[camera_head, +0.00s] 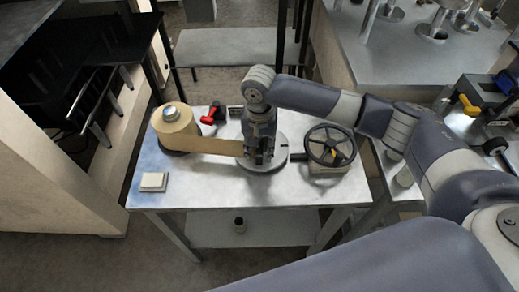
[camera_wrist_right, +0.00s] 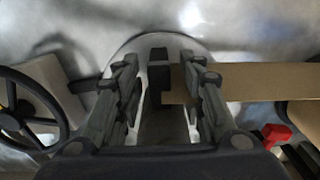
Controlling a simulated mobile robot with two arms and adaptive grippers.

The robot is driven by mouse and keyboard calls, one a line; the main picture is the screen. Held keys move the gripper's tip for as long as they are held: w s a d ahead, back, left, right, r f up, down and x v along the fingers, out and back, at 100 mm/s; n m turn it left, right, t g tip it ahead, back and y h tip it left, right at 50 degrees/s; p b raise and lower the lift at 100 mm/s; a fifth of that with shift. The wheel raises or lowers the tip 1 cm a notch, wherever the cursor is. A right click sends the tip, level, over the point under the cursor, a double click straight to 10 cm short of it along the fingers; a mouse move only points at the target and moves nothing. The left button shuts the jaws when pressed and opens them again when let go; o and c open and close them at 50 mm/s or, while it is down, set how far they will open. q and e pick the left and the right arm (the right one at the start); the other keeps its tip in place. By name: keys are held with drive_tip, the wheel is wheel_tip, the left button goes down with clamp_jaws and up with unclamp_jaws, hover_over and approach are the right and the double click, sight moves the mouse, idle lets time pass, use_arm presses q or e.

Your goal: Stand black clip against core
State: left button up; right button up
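My right gripper (camera_head: 258,152) points down over a round grey plate (camera_head: 275,164) on the table. In the right wrist view its two fingers (camera_wrist_right: 158,62) are apart. A black upright piece (camera_wrist_right: 157,80), which looks like the black clip, stands between them, with no clear contact on either finger. The end of a brown kraft strip (camera_head: 215,145) meets this piece, and the strip runs left to the kraft roll (camera_head: 174,122). In the head view the gripper hides the clip. I cannot clearly tell the core apart from the clip. My left gripper is not in view.
A black handwheel (camera_head: 331,146) on a box stands right of the plate. A red-handled tool (camera_head: 212,114) and a dark block (camera_head: 236,111) lie behind the strip. A pale pad (camera_head: 153,182) lies at the front left. The table's front middle is clear.

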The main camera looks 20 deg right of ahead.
sight(260, 147)
wheel_tip(260, 147, up, 12)
drive_tip(key=b, duration=0.2)
drive_tip(key=shift+f, duration=0.15)
drive_tip(key=shift+s+f, duration=0.1)
idle(0.4)
